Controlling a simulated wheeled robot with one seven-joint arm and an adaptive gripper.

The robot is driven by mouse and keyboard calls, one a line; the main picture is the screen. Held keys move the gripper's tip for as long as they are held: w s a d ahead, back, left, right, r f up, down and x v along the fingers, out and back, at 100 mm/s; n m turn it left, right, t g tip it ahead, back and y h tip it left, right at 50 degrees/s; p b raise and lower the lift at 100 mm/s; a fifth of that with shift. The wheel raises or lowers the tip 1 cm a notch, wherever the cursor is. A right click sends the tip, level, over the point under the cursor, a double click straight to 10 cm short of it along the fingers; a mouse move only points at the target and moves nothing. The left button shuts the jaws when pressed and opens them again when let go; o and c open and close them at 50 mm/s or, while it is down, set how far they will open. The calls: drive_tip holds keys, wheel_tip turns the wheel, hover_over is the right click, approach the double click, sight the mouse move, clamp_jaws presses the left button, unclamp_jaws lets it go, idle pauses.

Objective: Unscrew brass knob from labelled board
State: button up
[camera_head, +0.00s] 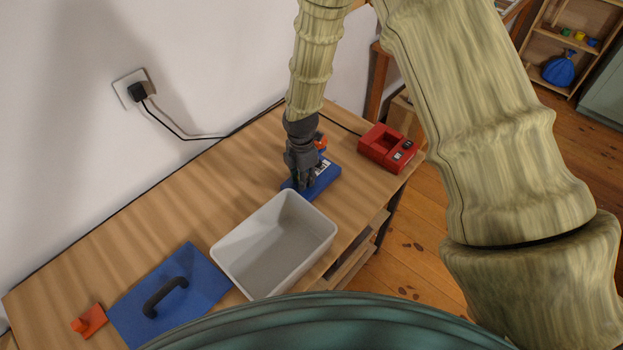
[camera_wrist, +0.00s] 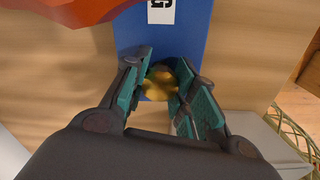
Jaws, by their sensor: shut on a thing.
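The labelled board (camera_head: 325,177) is blue and lies on the wooden table behind the white bin. In the wrist view the blue board (camera_wrist: 187,37) shows part of a white label (camera_wrist: 161,10) with dark print. The brass knob (camera_wrist: 162,78) is at the board's near end, between my fingers and partly hidden by them. My gripper (camera_head: 303,182) points down over the board and is shut on the knob; it also shows in the wrist view (camera_wrist: 162,85). In the head view the gripper hides the knob.
A white bin (camera_head: 228,246) stands close beside the board. A red device (camera_head: 373,149) is to the right, near the table edge. A blue plate with a black handle (camera_head: 160,297) and an orange piece (camera_head: 92,321) lie at the left.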

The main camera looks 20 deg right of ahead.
drive_tip(key=n+p, duration=0.1)
drive_tip(key=n, duration=0.2)
drive_tip(key=shift+n, duration=0.4)
drive_tip(key=n+p, duration=0.1)
drive_tip(key=n, duration=0.1)
drive_tip(key=shift+r+n, duration=0.15)
drive_tip(key=shift+n, duration=0.15)
drive_tip(key=n+p, duration=0.2)
drive_tip(key=n, duration=0.1)
drive_tip(key=shift+f+n, duration=0.2)
drive_tip(key=shift+n, duration=0.5)
drive_tip(key=shift+r+p, duration=0.15)
drive_tip(key=shift+p, duration=0.3)
drive_tip(key=shift+n, duration=0.6)
drive_tip(key=shift+r+p, duration=2.55)
drive_tip(key=shift+r, duration=0.35)
